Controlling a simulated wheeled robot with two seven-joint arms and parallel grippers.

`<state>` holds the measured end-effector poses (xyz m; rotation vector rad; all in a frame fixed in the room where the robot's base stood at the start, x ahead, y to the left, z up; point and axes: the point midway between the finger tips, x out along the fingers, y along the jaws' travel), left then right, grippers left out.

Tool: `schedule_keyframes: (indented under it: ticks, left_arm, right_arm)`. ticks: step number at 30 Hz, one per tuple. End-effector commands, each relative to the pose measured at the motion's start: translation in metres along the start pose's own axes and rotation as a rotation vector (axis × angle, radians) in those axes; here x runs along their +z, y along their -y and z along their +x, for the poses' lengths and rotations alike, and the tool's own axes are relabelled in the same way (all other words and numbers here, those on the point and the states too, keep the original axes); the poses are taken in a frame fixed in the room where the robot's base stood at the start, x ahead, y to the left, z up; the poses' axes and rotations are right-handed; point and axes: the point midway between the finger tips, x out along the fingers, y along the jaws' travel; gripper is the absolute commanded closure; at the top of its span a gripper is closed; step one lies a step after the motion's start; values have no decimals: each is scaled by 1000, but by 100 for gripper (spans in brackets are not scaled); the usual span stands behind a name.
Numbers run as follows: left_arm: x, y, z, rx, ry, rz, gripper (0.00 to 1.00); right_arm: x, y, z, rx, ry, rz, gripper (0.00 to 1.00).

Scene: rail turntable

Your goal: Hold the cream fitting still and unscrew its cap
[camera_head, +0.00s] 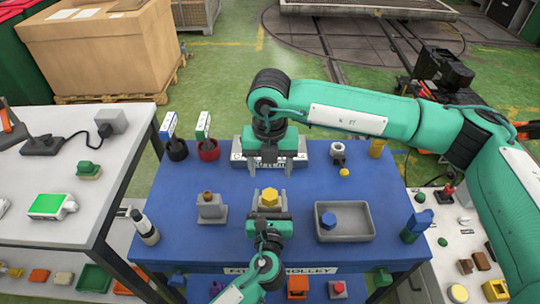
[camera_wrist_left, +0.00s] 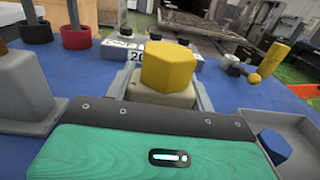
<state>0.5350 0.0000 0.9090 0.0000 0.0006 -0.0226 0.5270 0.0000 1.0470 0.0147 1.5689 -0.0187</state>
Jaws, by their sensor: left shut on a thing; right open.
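The cream fitting (camera_wrist_left: 160,95) stands on the blue trolley top, with a yellow hexagonal cap (camera_head: 269,197) on it; the cap also fills the middle of the left wrist view (camera_wrist_left: 168,66). My left gripper (camera_head: 269,208) reaches in from the front and is shut on the fitting's body, below the cap. In the head view the gripper hides most of the fitting. My right gripper (camera_head: 262,172) is open and empty behind the cap, pointing down, with its fingers spread wide and apart from the cap.
A grey tray (camera_head: 371,236) with a blue hexagonal piece (camera_head: 328,220) lies to the right. A grey block with a brown top (camera_head: 211,208) stands to the left. Black and red cups (camera_head: 208,151) stand back left.

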Motion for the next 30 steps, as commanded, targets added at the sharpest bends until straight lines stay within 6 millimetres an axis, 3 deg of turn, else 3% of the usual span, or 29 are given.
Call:
schedule_keyframes:
  ticks: [6,12,18,26,30]
  left_arm:
    - [0,0,0,-1,-1,0,87]
    - [0,0,0,-1,-1,0,87]
    - [0,0,0,-1,-1,0,87]
    - [0,0,0,-1,-1,0,87]
    - [0,0,0,-1,-1,0,87]
  right_arm:
    - [0,0,43,1,-3,2,38]
    - [0,0,70,1,-3,3,38]
    - [0,0,82,2,-2,2,38]
    - [0,0,82,2,-2,2,38]
    - [0,0,82,2,-2,2,66]
